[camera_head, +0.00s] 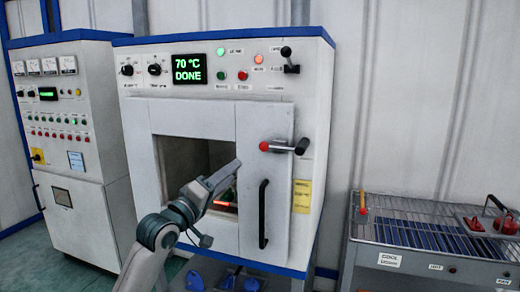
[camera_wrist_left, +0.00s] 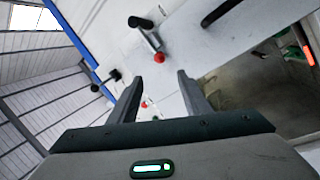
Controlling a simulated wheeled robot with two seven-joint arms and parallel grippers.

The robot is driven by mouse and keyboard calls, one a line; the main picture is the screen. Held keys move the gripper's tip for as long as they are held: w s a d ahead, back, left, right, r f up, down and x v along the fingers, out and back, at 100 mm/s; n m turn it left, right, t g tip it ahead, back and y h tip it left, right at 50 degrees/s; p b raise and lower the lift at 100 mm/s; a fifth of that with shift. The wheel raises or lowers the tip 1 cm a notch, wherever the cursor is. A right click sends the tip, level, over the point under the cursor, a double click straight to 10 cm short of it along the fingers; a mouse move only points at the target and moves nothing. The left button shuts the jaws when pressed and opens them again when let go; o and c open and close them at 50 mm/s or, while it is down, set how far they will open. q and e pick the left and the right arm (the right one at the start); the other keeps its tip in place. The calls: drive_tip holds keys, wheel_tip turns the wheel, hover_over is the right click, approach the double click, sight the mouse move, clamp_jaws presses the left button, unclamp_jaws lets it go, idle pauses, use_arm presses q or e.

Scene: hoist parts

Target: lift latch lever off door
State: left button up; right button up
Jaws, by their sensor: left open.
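The latch lever (camera_head: 284,147) is on the white front of the oven, above the black door handle (camera_head: 264,213). It has a red ball at its left end and a black grip at its right end, and lies about level. In the left wrist view the latch lever (camera_wrist_left: 152,40) shows just beyond the fingertips. My left gripper (camera_head: 236,166) is in front of the oven opening, left of and a little below the lever. In the left wrist view its fingers (camera_wrist_left: 160,77) are apart with nothing held between them. My right gripper is not in view.
The oven opening (camera_head: 200,158) is dark with an orange glow low inside. A small black lever (camera_head: 289,60) sits higher on the oven's control panel. A cooling rack table (camera_head: 430,240) with red-handled items stands at right; a control cabinet (camera_head: 75,215) stands at left.

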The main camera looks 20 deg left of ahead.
sight(261, 149)
use_arm(q)
drive_tip(key=p+x, duration=0.4)
drive_tip(key=x, duration=1)
drive_tip(key=shift+p+x, duration=0.4)
drive_tip(key=shift+x, duration=0.4)
clamp_jaws()
